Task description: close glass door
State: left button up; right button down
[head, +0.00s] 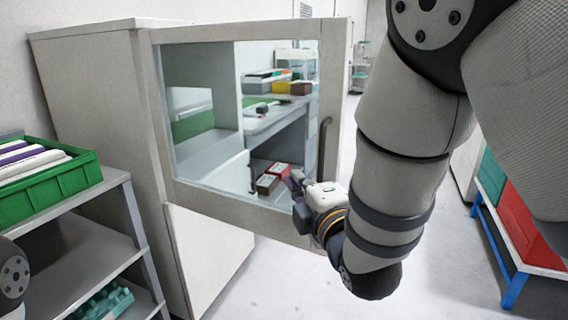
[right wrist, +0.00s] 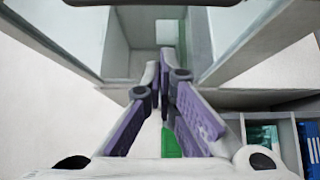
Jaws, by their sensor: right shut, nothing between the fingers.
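The glass door (head: 335,70) is a pale frame around a clear pane, with a dark upright handle (head: 324,150) on its right side. It is on the tall white cabinet (head: 95,110) in the head view. How far it stands open I cannot tell exactly. My right gripper (head: 293,184) is at the lower right part of the door, just left of and below the handle. Whether it touches the frame is unclear. In the right wrist view its purple fingers (right wrist: 167,85) are together and empty, with pale frame edges and glass beyond. My left gripper is not in view.
A green crate (head: 50,190) sits on a grey rack (head: 95,215) at the left. A blue-legged stand with a red bin (head: 525,225) is at the right. Through the pane, shelves with small boxes show. Pale floor is clear below the door.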

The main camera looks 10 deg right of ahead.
send_near(289, 152)
jog(key=w+a, duration=0.2)
jog(key=a, duration=0.1)
jog(key=shift+w+d+f, duration=0.2)
jog(key=shift+w+d, duration=0.9)
jog(key=shift+w+d+r, duration=0.1)
jog(key=shift+w+r, duration=0.05)
jog(key=shift+w, duration=0.05)
